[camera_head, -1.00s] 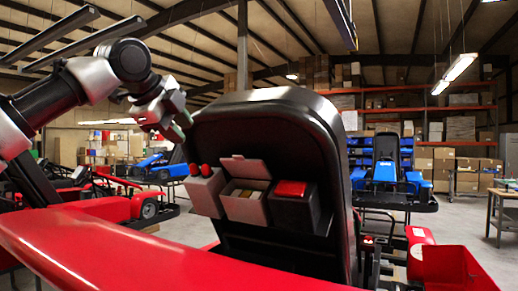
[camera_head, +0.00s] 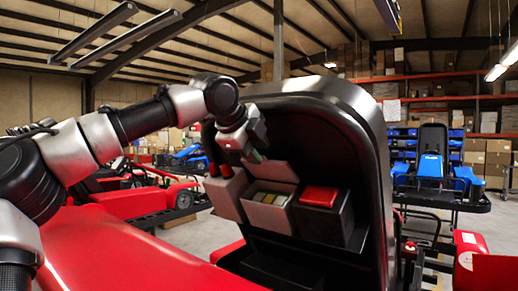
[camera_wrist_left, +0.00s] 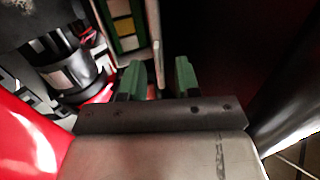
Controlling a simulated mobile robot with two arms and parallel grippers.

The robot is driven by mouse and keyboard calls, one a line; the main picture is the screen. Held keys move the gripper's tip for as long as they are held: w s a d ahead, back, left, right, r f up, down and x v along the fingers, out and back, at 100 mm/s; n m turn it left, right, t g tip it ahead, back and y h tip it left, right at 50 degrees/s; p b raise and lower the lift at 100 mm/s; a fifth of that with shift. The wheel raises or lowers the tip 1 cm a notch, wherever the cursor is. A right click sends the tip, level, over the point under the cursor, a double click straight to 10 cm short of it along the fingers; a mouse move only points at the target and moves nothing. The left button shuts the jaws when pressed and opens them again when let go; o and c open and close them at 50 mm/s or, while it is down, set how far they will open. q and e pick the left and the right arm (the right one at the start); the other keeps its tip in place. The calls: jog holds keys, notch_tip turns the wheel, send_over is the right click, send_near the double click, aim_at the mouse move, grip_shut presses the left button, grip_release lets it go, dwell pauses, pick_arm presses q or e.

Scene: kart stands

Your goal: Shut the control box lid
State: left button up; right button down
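The control box (camera_head: 267,217) is the middle grey box on the back of the black kart seat. Its lid (camera_head: 278,172) stands raised, and the contents show inside. In the left wrist view the open box (camera_wrist_left: 125,28) shows at the top, with the lid (camera_wrist_left: 155,40) nearly edge-on beside it. My left gripper (camera_head: 258,157) is at the lid's upper left part. Its green fingertips (camera_wrist_left: 159,77) are apart, with the lid's edge showing in the gap between them. I cannot tell whether they touch it. My right gripper is not in view.
A grey box with two red knobs (camera_head: 227,195) is left of the control box, and a dark box with a red top (camera_head: 319,197) is right. The seat back (camera_head: 345,120) rises behind. A red body panel (camera_head: 120,250) fills the lower left.

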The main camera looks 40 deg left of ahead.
pick_arm(q)
jog(key=shift+w+f, duration=0.1)
jog(key=shift+f, duration=0.2)
jog(key=shift+c, duration=1)
jog(key=shift+w, duration=0.1)
grip_shut()
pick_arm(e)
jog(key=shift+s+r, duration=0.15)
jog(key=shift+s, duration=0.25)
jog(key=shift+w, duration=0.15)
